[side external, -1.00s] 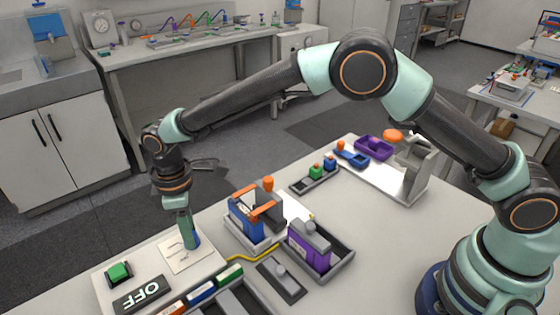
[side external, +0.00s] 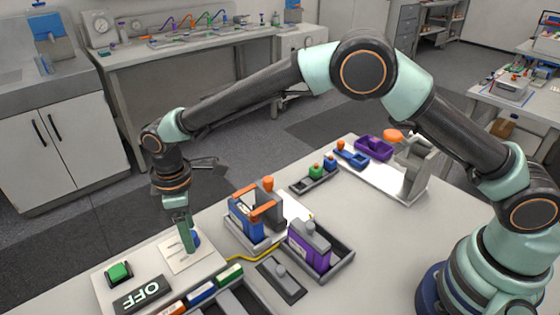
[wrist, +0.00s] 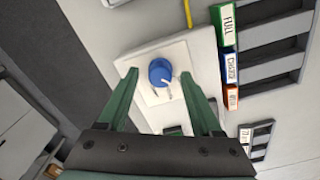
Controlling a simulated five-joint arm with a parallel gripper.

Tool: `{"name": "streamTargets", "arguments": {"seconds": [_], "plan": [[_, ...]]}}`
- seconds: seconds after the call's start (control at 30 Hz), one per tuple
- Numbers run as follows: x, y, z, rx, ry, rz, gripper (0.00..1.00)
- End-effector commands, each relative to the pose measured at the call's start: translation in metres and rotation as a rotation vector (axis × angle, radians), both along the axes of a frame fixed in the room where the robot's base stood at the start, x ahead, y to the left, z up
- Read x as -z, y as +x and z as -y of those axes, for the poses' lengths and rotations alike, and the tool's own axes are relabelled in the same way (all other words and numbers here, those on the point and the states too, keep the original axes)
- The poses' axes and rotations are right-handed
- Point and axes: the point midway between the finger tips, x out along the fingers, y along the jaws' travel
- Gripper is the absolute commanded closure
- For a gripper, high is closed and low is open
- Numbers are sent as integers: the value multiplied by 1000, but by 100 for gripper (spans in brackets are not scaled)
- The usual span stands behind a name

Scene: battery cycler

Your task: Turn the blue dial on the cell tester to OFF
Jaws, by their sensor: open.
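The blue dial (wrist: 160,70) sits on a pale square plate of the cell tester (wrist: 193,50). A short white pointer line on its front edge faces the bottom of the wrist view. My gripper (wrist: 159,74) is open, with one green finger on each side of the dial and a visible gap to both. In the side view my gripper (side external: 187,252) points down at the plate, and the dial (side external: 196,239) is partly hidden behind a finger. A dark OFF sign (side external: 142,294) lies on the tester's front part.
A green button (side external: 118,271) is left of the dial. A blue block with orange clamps (side external: 245,220) and a purple block (side external: 310,246) stand in trays to the right. A yellow cable (side external: 255,255) runs between.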

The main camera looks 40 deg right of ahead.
Motion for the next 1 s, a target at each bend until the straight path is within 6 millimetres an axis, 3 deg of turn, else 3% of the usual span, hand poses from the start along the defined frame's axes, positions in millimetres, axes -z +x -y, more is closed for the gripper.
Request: {"name": "streamTargets", "arguments": {"seconds": [0.17, 0.7, 1.0], "plan": [[-10, 0, 0, 1, 1, 2, 34], [-107, 0, 0, 0, 2, 3, 34], [-121, 0, 0, 0, 1, 0, 34]]}}
